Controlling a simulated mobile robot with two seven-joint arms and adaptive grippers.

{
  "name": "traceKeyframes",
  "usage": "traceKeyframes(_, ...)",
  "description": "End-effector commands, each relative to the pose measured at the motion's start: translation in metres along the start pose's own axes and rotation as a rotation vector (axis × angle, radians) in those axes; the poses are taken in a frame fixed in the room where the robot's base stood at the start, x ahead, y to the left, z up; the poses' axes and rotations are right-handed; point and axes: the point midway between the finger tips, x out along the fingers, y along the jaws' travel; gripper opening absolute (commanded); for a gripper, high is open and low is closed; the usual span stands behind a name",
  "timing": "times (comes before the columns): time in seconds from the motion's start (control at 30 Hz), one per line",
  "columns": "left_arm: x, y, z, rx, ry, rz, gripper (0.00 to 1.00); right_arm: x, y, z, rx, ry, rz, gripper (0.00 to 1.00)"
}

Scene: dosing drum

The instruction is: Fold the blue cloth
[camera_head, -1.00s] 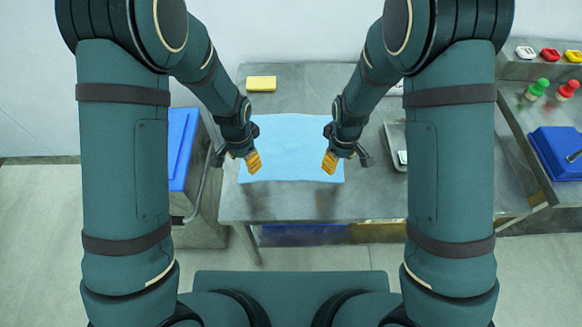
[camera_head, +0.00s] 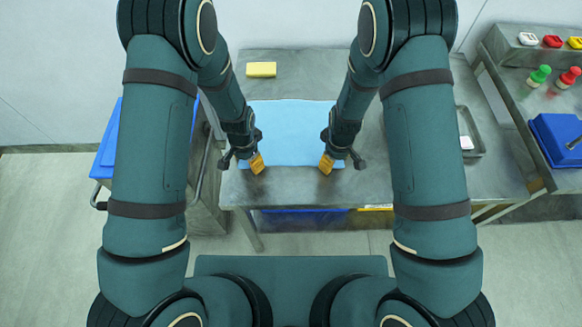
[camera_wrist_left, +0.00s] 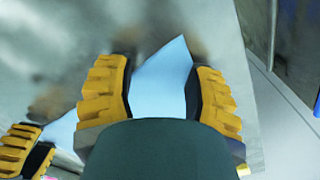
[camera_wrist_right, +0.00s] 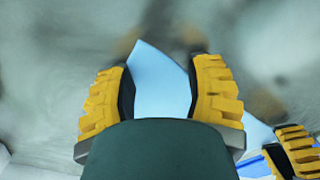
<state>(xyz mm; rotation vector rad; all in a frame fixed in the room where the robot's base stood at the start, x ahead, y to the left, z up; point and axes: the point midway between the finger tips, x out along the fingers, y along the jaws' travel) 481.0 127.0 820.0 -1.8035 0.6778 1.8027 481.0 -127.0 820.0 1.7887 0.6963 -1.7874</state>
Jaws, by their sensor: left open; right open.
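The light blue cloth (camera_head: 290,130) lies flat and spread out on the grey metal table, between my two arms in the head view. My left gripper (camera_head: 257,163) is at its near left corner and my right gripper (camera_head: 326,163) at its near right corner. In the left wrist view a cloth corner (camera_wrist_left: 163,85) shows between the open yellow fingers. In the right wrist view another corner (camera_wrist_right: 160,85) shows between the open fingers. Both grippers are low over the table. I cannot tell whether the fingers touch the cloth.
A yellow sponge (camera_head: 261,69) lies behind the cloth on the table (camera_head: 300,185). A metal tray (camera_head: 470,140) with a white item is at the right. Green (camera_head: 539,76) and red (camera_head: 569,77) stoppered items and a blue box (camera_head: 560,140) stand further right.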

Motion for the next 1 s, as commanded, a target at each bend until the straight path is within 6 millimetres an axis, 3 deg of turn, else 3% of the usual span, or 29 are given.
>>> traceKeyframes(0.2,0.0042,0.0,0.0001,0.0,0.0,0.0,0.53,0.0043,0.0,0.0001,0.0,0.0,0.0,0.53)
traceKeyframes(0.23,0.0042,0.0,0.0001,0.0,0.0,0.0,0.57,0.0043,0.0,0.0002,0.001,0.0,0.0,0.57)
traceKeyframes(0.57,0.0055,0.0003,0.0005,0.0,-0.002,0.001,0.0,0.0056,-0.0003,0.0006,0.001,-0.002,-0.001,0.0)
traceKeyframes(1.0,0.0077,0.0004,0.0016,0.0,-0.004,0.002,0.0,0.008,-0.0003,0.0014,0.001,-0.003,-0.001,0.0)
